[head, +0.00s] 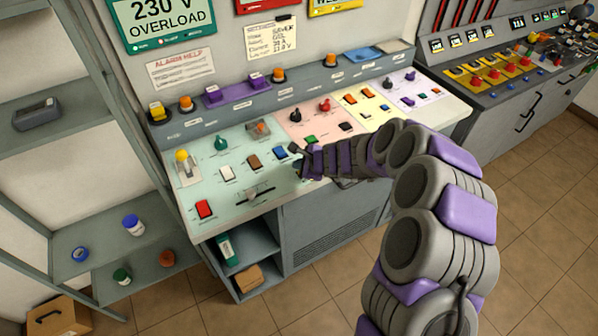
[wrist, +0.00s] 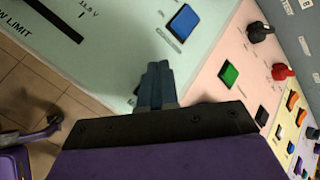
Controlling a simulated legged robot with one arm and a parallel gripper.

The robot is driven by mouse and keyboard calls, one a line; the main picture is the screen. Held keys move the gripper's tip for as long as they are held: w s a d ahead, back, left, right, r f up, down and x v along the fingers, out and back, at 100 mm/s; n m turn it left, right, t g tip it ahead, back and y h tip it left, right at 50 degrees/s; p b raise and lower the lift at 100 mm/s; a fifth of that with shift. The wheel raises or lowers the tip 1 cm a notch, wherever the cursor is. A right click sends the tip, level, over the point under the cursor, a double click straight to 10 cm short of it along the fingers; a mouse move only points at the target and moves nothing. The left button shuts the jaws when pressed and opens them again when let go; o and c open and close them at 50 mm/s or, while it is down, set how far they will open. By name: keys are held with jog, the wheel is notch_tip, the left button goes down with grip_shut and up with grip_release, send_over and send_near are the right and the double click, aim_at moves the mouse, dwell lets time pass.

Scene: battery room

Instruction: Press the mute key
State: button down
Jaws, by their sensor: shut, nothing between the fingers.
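I cannot tell which key is the mute key, as most key labels are too small or blurred. My gripper (head: 298,158) is over the front right of the mint panel (head: 233,187). In the wrist view, its fingers (wrist: 158,72) are together and empty. A blue key (head: 279,153) is just left of the fingertips; in the wrist view this blue key (wrist: 184,20) lies beyond them. A green key (head: 309,140) is on the pink panel; it also shows in the wrist view (wrist: 229,74). White (head: 227,173), brown (head: 253,161) and red (head: 204,209) keys are further left.
A slide control (head: 252,194) is near the panel's front. Black (head: 295,115) and red (head: 324,105) knobs stand up on the pink panel. A yellow-topped lever (head: 183,160) stands at left.

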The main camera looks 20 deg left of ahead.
jog(key=shift+d+r, duration=0.2)
jog(key=shift+d, duration=0.5)
jog(key=shift+d+r, duration=0.2)
jog(key=shift+d, duration=0.5)
jog(key=shift+a+f, duration=0.2)
jog(key=shift+a, duration=0.45)
jog(key=shift+a+f, duration=0.15)
jog(key=shift+a, duration=0.45)
jog(key=shift+d+r, duration=0.15)
jog(key=shift+d, duration=0.4)
jog(key=shift+d+r, duration=0.15)
jog(key=shift+d, duration=0.35)
jog(key=shift+a+f+b, duration=0.15)
jog(key=shift+a+f, duration=0.15)
jog(key=shift+a, duration=0.25)
jog(key=shift+a+f+b, duration=0.15)
jog(key=shift+a+f, duration=0.1)
jog(key=shift+a, duration=0.3)
jog(key=shift+a+f, duration=0.1)
jog(key=shift+f, duration=0.1)
jog(key=shift+d+r, duration=0.2)
jog(key=shift+d, duration=0.35)
jog(key=shift+a, duration=0.15)
